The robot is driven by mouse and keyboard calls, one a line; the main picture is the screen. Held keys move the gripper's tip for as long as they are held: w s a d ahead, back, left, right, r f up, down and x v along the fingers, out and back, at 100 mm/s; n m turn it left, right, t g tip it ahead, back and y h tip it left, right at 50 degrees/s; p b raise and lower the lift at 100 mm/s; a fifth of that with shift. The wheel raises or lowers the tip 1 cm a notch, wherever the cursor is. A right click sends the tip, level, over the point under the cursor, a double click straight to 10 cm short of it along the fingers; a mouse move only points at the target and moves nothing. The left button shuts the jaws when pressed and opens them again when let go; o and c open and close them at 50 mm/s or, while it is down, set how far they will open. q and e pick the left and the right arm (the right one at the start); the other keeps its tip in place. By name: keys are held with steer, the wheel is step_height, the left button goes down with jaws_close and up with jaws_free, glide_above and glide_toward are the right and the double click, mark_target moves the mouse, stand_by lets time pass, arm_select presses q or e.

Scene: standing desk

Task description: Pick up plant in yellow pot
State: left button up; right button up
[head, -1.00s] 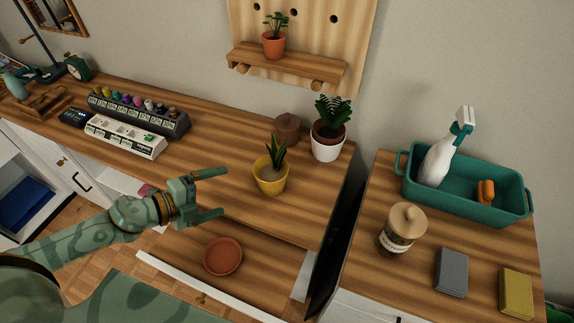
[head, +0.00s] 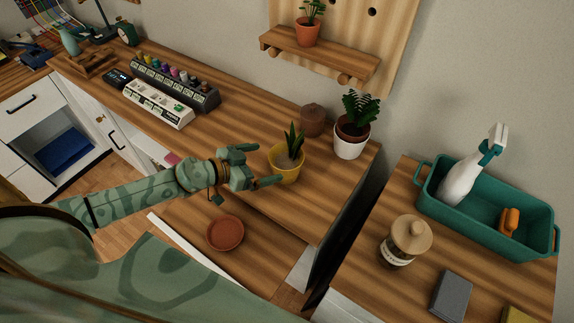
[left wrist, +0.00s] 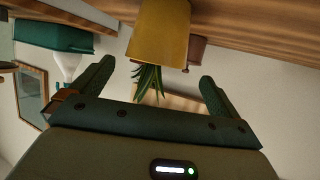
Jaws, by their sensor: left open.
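The plant in the yellow pot (head: 287,166) stands upright on the wooden desk, its spiky green leaves pointing up. My left gripper (head: 262,165) is open at the left side of the pot, with its fingertips close to the pot. In the left wrist view the yellow pot (left wrist: 160,32) appears upside down, ahead of and between the two open fingers (left wrist: 157,85). Nothing is held. I cannot tell whether a finger touches the pot. My right gripper is not in view.
A plant in a white pot (head: 350,134) and a brown lidded jar (head: 313,121) stand just behind the yellow pot. A terracotta saucer (head: 224,233) lies lower, in front. A teal bin (head: 532,237) and a jar (head: 404,240) are at right.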

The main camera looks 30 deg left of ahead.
mark_target(289, 159)
arm_select(q)
steer(key=x, duration=0.3)
steer(key=shift+w+d+f, duration=0.15)
steer(key=b+x, duration=0.1)
steer(key=x, duration=0.1)
steer(key=b+x, duration=0.1)
steer(key=x, duration=0.2)
steer(key=shift+d+f, duration=0.1)
steer(key=shift+f, duration=0.2)
steer(key=shift+r, duration=0.1)
steer(key=shift+c, duration=0.9)
steer(key=c, duration=1.1)
